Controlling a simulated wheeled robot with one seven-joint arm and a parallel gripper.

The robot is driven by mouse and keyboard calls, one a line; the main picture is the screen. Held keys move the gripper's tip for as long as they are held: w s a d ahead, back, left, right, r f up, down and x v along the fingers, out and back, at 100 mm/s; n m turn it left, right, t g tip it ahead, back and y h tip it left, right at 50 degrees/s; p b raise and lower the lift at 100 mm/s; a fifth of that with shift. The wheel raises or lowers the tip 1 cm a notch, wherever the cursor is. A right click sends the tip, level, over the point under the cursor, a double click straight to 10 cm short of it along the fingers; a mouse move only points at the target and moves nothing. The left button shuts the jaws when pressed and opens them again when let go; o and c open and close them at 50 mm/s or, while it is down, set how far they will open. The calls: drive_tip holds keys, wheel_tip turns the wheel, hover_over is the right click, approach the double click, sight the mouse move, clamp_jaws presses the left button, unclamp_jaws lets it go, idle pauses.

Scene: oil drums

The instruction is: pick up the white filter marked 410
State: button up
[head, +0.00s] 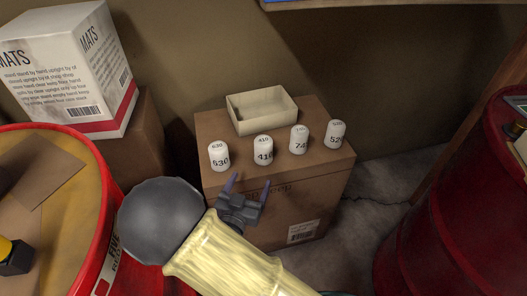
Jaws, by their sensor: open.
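The white filter marked 410 (263,151) stands upright on a cardboard box (225,128), second from the left in a row of white filters. The filter marked 630 (219,157) is to its left. To its right are one whose marking starts with 74 (299,140) and one that seems to read 520 (335,135). My gripper (249,185) is open and empty, its two fingers pointing up in the picture, just below and in front of the 410 filter. The fingers appear apart from it.
An open beige tray (236,115) sits behind the filters on the box. A red drum (100,235) with a yellowish top stands at left, another red drum (440,235) at right. A white MATS carton (50,75) is at upper left.

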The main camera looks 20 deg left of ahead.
sight(260, 154)
drive_tip(key=w+b, duration=0.1)
drive_tip(key=w, duration=0.7)
drive_tip(key=shift+w+d+f+b, duration=0.1)
drive_tip(key=shift+w+b, duration=0.3)
drive_tip(key=shift+w, duration=0.2)
drive_tip(key=w+b, duration=0.1)
drive_tip(key=w, duration=0.4)
drive_tip(key=shift+w+b, duration=0.1)
drive_tip(key=shift+b, duration=0.3)
drive_tip(key=shift+a, duration=0.2)
drive_tip(key=shift+c, duration=0.4)
drive_tip(key=shift+r, duration=0.2)
drive_tip(key=c, duration=1.1)
drive_tip(key=shift+c, duration=0.2)
wheel_tip(260, 154, up, 10)
drive_tip(key=p, duration=0.3)
drive_tip(key=shift+p, duration=0.35)
